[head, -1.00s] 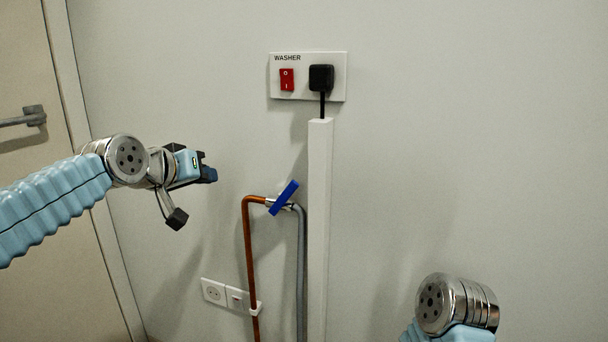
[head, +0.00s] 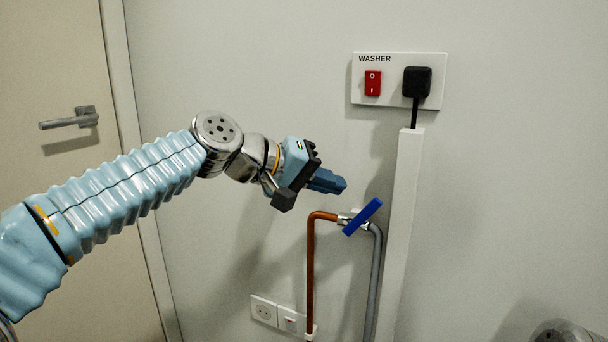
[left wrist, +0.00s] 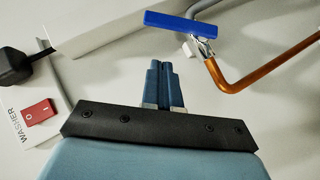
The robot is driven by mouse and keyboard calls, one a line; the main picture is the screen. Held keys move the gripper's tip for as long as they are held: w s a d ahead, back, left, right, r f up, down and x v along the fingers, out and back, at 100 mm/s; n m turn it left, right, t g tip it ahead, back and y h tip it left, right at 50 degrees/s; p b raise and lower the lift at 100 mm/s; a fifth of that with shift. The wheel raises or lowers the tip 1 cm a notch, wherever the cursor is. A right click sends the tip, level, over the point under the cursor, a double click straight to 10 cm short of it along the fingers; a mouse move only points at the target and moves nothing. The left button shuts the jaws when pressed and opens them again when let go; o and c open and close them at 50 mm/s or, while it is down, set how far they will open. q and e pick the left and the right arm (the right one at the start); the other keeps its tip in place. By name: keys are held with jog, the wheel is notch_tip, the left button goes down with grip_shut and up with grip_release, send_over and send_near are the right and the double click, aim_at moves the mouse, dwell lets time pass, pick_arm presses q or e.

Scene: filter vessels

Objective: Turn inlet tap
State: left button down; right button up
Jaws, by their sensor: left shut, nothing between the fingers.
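The inlet tap has a blue lever handle (head: 362,216), tilted up to the right in the head view. It sits on a metal valve body between a copper pipe (head: 311,265) and a grey hose (head: 374,280). My left gripper (head: 341,185) is shut and empty, just above and left of the handle in the head view, apart from it. In the left wrist view the closed blue fingers (left wrist: 163,66) point towards the blue handle (left wrist: 186,26), with a gap between. My right gripper is out of view; only part of my right arm shows at the lower right.
A WASHER panel (head: 398,98) with a red switch (head: 373,83) and a black plug (head: 417,82) is above right. White trunking (head: 402,230) runs down right of the tap. Wall sockets (head: 277,313) are below. A door handle (head: 70,119) is at left.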

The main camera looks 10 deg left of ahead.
aim_at(363, 216)
pick_arm(q)
jog(key=shift+s+d+f+b, duration=0.25)
jog(key=shift+d+f, duration=0.35)
jog(key=shift+d, duration=0.25)
jog(key=shift+s+d+f+b, duration=0.2)
jog(key=shift+d+f, duration=0.4)
jog(key=shift+d, duration=0.2)
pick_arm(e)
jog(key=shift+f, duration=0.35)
